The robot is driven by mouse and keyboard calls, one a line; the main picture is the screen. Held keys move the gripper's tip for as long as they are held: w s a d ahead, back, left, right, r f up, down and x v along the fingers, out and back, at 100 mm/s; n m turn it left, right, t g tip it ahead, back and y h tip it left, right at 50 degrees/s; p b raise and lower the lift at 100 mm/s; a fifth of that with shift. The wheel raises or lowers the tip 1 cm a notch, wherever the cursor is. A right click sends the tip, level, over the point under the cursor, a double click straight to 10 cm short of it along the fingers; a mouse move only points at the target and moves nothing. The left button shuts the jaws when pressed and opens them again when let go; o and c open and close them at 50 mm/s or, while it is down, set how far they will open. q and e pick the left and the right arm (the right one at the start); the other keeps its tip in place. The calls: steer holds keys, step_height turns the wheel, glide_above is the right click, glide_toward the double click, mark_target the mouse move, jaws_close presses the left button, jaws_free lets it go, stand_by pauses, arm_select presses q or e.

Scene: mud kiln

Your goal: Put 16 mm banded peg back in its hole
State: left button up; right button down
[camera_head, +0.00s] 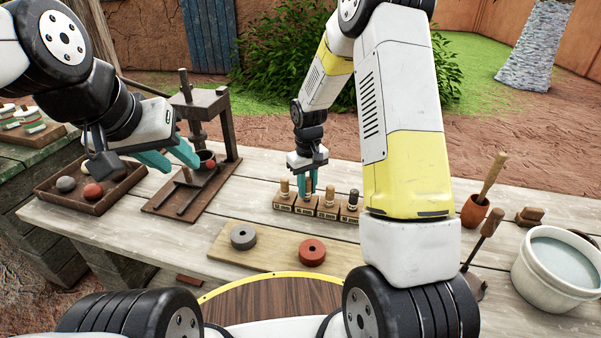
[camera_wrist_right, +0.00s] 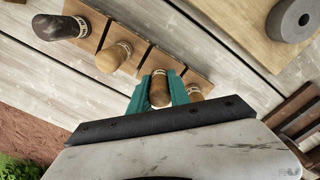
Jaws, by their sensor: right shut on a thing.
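A row of wooden peg blocks (camera_head: 296,204) with labelled fronts stands on the table. The held peg (camera_wrist_right: 159,90) shows between the teal fingers in the right wrist view. It is at the second block from the left in the head view; whether its lower end is in the hole cannot be told. Other pegs stand in the row: a light one (camera_head: 284,187), a banded one (camera_head: 330,192) and a dark one (camera_head: 354,197). My left gripper (camera_head: 181,162) is open and empty.
A board (camera_head: 270,263) with a grey ring (camera_head: 243,237) and a red ring (camera_head: 312,252) lies in front. A dark press (camera_head: 225,155) and a tray (camera_head: 126,186) with balls stand left. A white bucket (camera_head: 540,290) and a brown cup (camera_head: 473,211) stand right.

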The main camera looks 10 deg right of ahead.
mark_target(307, 179)
steer(key=shift+f, duration=0.8)
stand_by(0.6)
steer(key=c, duration=1.1)
jaws_free()
steer(key=shift+c, duration=0.2)
step_height(307, 179, up, 8)
steer(key=shift+f, duration=0.1)
